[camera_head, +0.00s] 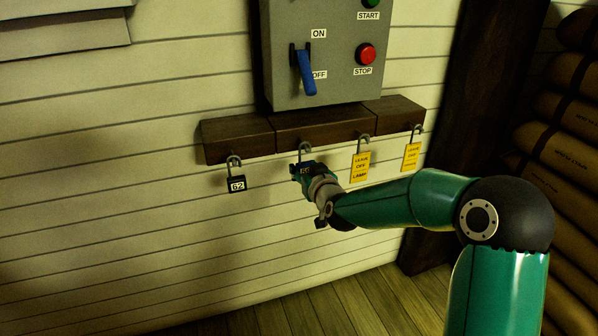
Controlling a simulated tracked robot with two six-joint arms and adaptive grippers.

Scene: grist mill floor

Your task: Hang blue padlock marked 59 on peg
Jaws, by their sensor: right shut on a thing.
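My right gripper (306,172) is shut on a padlock (304,148) just under the wooden peg board (325,128). The padlock's grey shackle stands up against the lower edge of the board, at one of the pegs. Whether it is on the peg or only in front of it, I cannot tell. My fingers hide most of the padlock's body, so its colour and number cannot be read. A dark padlock marked 62 (237,184) hangs to the left. My left gripper is not in view.
Above the board is a grey switch box (325,85) with a blue lever (305,72). Stacked sacks (565,130) stand at the far right. The wall below is clear.

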